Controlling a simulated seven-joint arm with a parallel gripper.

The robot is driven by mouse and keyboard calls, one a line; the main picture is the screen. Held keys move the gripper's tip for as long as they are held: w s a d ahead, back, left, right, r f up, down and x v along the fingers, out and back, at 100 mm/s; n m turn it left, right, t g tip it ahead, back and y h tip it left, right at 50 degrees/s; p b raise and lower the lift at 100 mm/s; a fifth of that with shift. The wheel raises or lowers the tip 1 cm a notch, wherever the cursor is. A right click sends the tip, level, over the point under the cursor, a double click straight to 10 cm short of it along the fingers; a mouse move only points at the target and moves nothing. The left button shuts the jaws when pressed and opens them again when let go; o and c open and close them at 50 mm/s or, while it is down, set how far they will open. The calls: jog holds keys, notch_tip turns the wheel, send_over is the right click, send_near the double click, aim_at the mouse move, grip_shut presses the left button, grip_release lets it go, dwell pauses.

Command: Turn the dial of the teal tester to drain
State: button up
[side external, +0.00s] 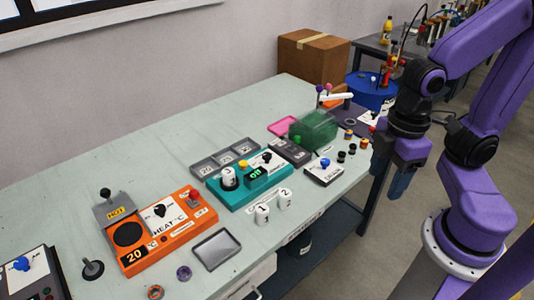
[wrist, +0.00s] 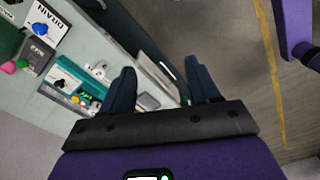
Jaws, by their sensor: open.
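The teal tester (side external: 240,203) sits mid-table in the side view. It carries a green-lit display (side external: 257,175), a yellow button (side external: 243,164), a white cylinder (side external: 229,176) on its left end and a black dial (side external: 267,157) on a white plate at its right end. The dial's marks are too small to read. The tester also shows in the wrist view (wrist: 67,69), partly cut by a finger. My gripper (side external: 398,185) is open and empty, off the table's right end and well apart from the tester. In the wrist view its fingers (wrist: 162,78) are spread over the table edge and floor.
A panel marked DRAIN with a blue knob (side external: 325,164) stands right of the tester. A green translucent box (side external: 314,129) is behind it. Grey trays (side external: 208,167) lie behind; an orange heater (side external: 180,237) is left.

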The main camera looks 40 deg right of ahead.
jog(key=w+a+r, duration=0.1)
jog(key=w+a, duration=0.3)
jog(key=w, duration=0.6)
jog(key=m, duration=0.3)
send_over(267, 155)
notch_tip(267, 155, down, 7)
notch_tip(267, 155, down, 17)
jog(key=shift+f, duration=0.1)
jog(key=c, duration=1)
